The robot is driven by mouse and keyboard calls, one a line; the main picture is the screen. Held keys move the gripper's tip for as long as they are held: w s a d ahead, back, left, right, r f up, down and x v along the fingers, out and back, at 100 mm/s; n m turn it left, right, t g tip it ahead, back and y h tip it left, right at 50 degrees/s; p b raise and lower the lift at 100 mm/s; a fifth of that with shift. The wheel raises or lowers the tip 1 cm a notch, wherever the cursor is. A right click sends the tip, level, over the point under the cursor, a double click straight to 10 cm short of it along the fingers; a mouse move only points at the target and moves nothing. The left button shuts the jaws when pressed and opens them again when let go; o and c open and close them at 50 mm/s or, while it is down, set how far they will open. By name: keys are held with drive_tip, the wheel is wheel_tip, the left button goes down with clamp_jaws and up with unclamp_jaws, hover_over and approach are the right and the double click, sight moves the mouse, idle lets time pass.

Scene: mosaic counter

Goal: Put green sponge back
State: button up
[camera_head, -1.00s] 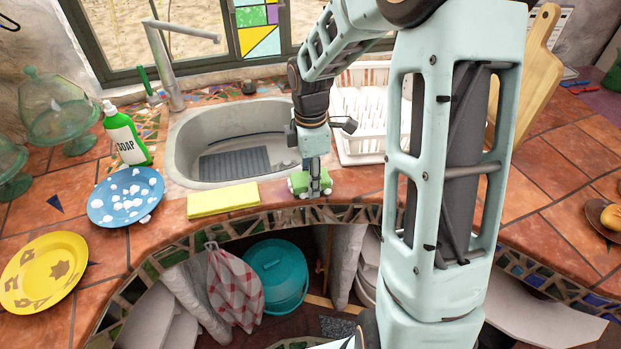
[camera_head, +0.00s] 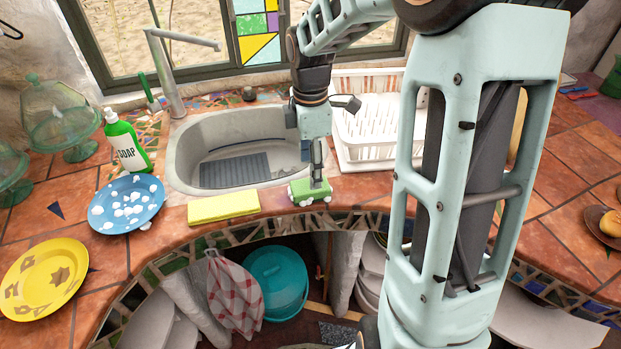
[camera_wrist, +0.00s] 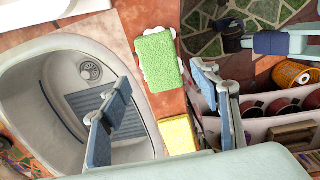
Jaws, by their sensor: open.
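The green sponge (camera_head: 299,193), with a white scalloped edge, lies on the tiled counter's front strip, just right of the sink's near end. It also shows whole and flat in the wrist view (camera_wrist: 158,60). My gripper (camera_head: 318,184) is above it and overlaps its right part in the head view. In the wrist view my gripper (camera_wrist: 165,100) has its two fingers wide apart, with nothing between them. The sponge is seen beyond the gap, apart from both fingers. A yellow sponge (camera_head: 223,207) lies to its left, near the counter edge.
The sink (camera_head: 190,150) is behind the sponges, with a white dish rack (camera_head: 365,158) to its right. A soap bottle (camera_head: 126,143), a blue plate (camera_head: 125,204) and a yellow plate (camera_head: 43,273) stand left. Open shelving with a teal bucket (camera_head: 277,281) is below the counter edge.

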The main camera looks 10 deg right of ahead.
drive_tip(key=shift+r, duration=2.65)
